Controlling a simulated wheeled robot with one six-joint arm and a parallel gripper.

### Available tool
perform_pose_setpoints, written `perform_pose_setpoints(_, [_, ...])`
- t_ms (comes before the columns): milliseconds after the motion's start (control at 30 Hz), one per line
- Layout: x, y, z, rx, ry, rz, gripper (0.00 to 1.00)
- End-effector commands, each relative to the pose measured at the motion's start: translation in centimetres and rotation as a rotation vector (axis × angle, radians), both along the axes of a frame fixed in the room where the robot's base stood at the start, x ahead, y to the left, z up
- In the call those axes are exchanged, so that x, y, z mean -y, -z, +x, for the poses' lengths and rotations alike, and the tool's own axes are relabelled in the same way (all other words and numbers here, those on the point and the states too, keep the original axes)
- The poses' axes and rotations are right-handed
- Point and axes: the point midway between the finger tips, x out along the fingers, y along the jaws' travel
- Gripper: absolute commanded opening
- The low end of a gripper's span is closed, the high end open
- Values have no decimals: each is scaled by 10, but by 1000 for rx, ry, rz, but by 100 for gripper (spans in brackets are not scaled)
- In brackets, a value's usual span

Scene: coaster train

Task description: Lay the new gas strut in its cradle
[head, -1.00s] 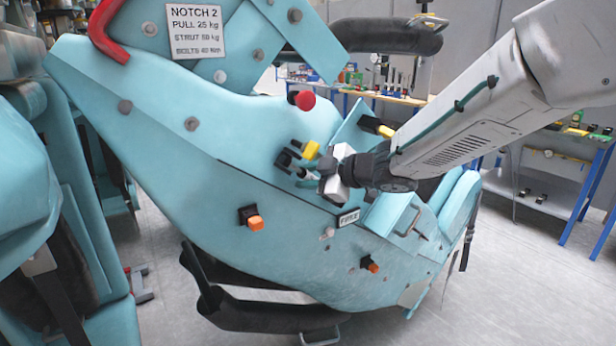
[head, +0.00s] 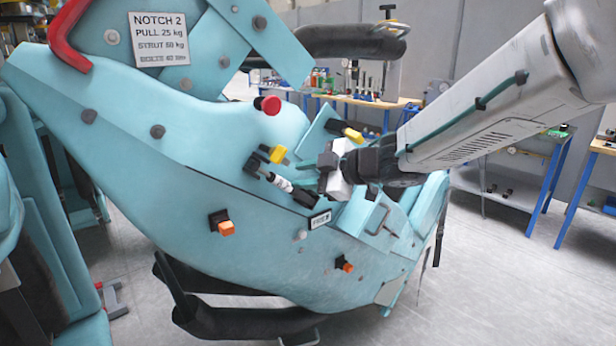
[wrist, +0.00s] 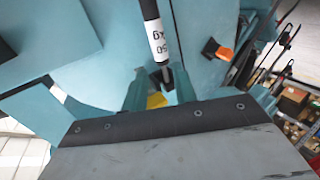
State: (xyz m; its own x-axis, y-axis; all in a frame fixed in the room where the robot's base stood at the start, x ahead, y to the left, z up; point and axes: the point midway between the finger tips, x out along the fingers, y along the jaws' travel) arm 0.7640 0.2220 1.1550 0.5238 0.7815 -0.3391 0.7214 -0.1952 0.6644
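The gas strut has a black body and a white band (head: 284,186). It lies slanted along the teal car's side, its upper-left end at a black bracket (head: 254,165) beside a yellow tab (head: 278,154). In the wrist view the strut (wrist: 158,38) shows a "50 kg" label, and its thin rod end meets a dark fitting. I cannot tell whether it is fully seated. My gripper (head: 325,170) is just right of the strut.
A red knob (head: 268,105) sticks out above the bracket. Another yellow tab (head: 352,134) is above my gripper. Workbenches (head: 375,102) stand behind; the floor at right is clear.

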Motion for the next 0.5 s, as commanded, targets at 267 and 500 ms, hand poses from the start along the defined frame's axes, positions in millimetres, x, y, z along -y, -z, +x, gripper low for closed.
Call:
perform_pose_setpoints(267, [-17,40,-17,-80,26,106,0])
perform_pose_setpoints(500, [-9,65,-25,60,150,223,0])
